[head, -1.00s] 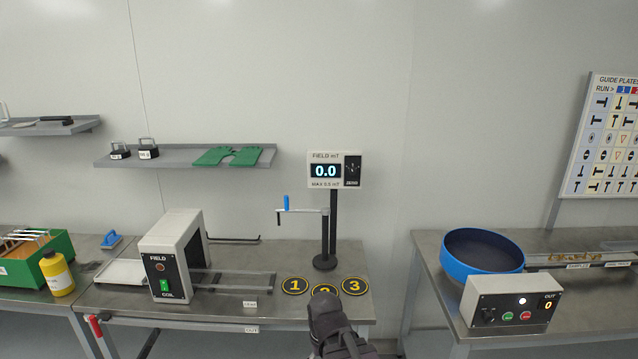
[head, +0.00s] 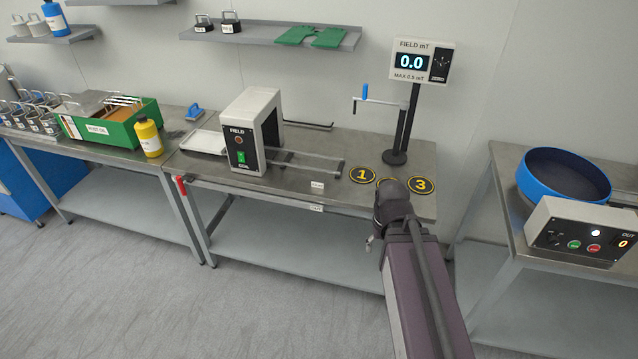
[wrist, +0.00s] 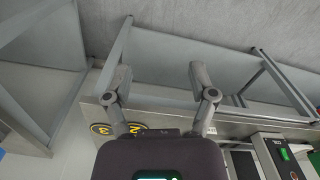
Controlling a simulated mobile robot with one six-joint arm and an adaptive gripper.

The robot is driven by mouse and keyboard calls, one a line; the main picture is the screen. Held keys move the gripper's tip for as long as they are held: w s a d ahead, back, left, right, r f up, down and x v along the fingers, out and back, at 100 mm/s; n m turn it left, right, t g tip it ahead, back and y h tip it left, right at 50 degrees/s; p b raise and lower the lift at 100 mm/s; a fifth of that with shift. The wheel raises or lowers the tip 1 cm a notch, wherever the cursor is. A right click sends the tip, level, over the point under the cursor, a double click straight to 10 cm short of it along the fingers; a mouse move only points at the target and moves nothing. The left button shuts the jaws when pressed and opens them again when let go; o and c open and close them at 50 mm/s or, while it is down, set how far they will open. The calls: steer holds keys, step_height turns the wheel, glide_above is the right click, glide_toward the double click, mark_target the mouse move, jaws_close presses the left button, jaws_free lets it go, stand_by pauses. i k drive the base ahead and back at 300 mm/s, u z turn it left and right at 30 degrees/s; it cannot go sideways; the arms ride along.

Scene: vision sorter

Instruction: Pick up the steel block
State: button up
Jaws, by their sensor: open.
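I cannot make out a thing that is surely the steel block. Several grey metal pieces with handles (head: 35,118) stand at the far left of the left bench in the head view. Two dark handled blocks (head: 217,23) sit on the wall shelf. My gripper shows in the wrist view (wrist: 158,82) with its two fingers spread and nothing between them. It is by the front edge of the middle bench, near the numbered discs. In the head view my arm covers most of disc 2, and the fingers are mostly hidden.
The middle bench (head: 325,192) carries a field coil box (head: 240,150), discs 1 (head: 362,175) and 3 (head: 421,185), and a meter post (head: 402,130). A green crate (head: 85,128) and yellow bottle (head: 148,138) stand left. A blue bowl (head: 530,195) stands right. Floor in front is clear.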

mark_target(317, 181)
steer(key=k, duration=1.3)
steer(key=z, duration=0.4)
steer(key=i, duration=1.9)
